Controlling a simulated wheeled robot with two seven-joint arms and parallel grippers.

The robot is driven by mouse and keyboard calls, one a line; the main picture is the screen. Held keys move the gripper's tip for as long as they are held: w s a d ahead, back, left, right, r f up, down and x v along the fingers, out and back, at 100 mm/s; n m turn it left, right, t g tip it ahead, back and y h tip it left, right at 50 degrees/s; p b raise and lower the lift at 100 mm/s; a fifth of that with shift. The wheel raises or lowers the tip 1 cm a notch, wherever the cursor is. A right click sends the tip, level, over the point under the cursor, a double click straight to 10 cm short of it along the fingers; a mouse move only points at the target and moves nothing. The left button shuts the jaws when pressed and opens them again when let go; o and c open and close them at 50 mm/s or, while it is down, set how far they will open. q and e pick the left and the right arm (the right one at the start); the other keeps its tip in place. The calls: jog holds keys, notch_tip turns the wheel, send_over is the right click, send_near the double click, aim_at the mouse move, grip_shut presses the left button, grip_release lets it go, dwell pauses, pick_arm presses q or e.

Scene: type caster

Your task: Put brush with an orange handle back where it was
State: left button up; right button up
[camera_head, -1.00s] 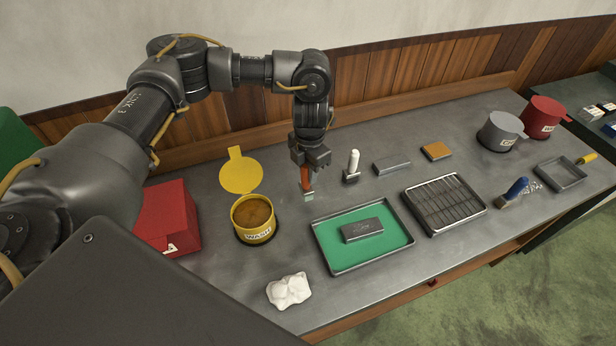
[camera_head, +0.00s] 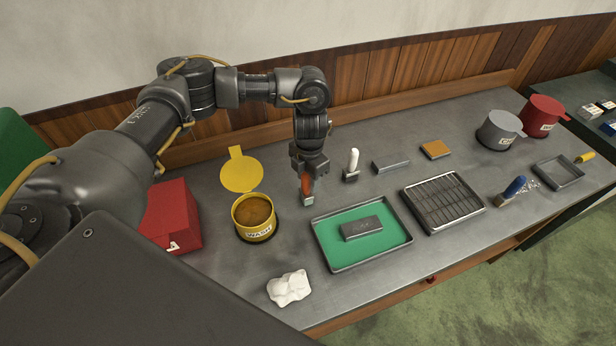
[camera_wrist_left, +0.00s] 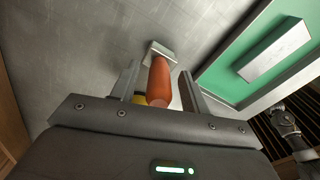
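The brush with an orange handle (camera_head: 307,187) stands upright on the grey bench, its pale metal end down. It also shows in the left wrist view (camera_wrist_left: 160,82), with the handle pointing up between my fingers. My left gripper (camera_head: 308,177) is above the bench with its fingers on both sides of the handle. In the left wrist view, the gripper (camera_wrist_left: 160,88) shows gaps between each finger and the handle, so it looks open around it. The brush's bristles are hard to make out. My right gripper is not clearly seen.
A yellow wash pot (camera_head: 240,216) stands left of the brush, its lid (camera_head: 241,174) behind. A white-handled tool (camera_head: 352,166) stands close on the right. The green tray (camera_head: 335,252) with a dark block lies in front right; a white crumpled cloth (camera_head: 290,288) lies near the front edge.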

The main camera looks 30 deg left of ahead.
pick_arm(q)
jog(key=shift+r, duration=0.1)
jog(key=shift+r, duration=0.25)
notch_tip(320, 180, up, 10)
jog(key=shift+w+d+f+b, duration=0.1)
jog(key=shift+w+b, duration=0.05)
jog(key=shift+b, duration=0.85)
jog(key=shift+r, duration=0.9)
jog(key=shift+f, duration=0.1)
